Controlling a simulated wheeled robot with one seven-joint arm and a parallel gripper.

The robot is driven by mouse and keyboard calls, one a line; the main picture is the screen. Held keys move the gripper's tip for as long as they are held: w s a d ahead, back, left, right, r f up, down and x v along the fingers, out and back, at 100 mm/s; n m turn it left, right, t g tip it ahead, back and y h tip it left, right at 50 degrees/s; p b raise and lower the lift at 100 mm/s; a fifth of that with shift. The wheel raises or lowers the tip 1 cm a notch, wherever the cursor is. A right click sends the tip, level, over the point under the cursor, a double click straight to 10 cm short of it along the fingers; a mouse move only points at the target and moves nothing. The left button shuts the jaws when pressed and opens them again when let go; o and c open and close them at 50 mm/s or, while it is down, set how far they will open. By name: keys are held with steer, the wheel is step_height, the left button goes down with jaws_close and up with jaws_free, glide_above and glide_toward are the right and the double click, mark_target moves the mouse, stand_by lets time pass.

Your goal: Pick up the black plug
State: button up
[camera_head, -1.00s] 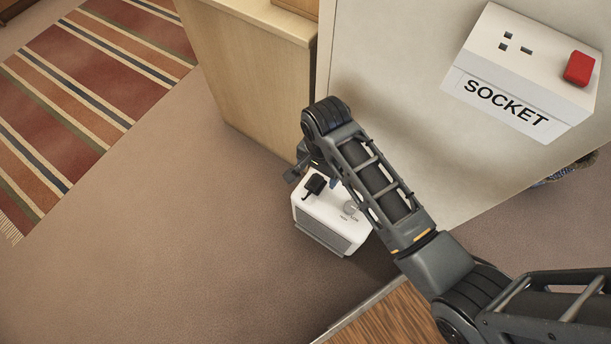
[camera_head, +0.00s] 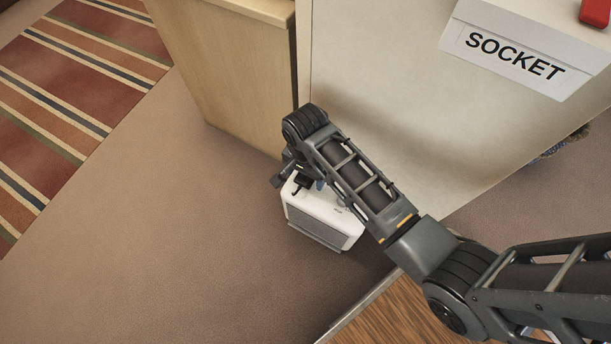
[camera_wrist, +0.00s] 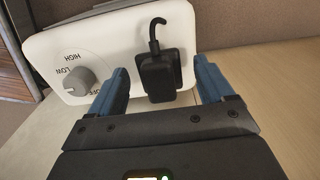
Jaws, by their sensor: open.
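The black plug (camera_wrist: 160,75) sits against the white face of a heater-like box (camera_wrist: 100,35), with its cord curving up from its top, in the wrist view. In the head view the plug (camera_head: 301,183) shows as a small dark shape on top of the white box (camera_head: 322,215), partly hidden by my arm. My gripper (camera_wrist: 163,75) is open, its two blue fingers on either side of the plug. The left finger is close to the box face. I cannot tell whether either finger touches the plug. In the head view the fingers are mostly hidden behind my wrist.
A grey dial (camera_wrist: 74,82) marked with heat levels is left of the plug. A wooden cabinet (camera_head: 225,70) and a pale panel (camera_head: 390,90) stand close behind the box. A socket box (camera_head: 530,45) with a SOCKET label is at upper right. Open carpet (camera_head: 150,230) lies to the left.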

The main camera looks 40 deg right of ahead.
steer(key=shift+c, duration=0.2)
steer(key=c, duration=1.1)
steer(key=shift+r, duration=0.1)
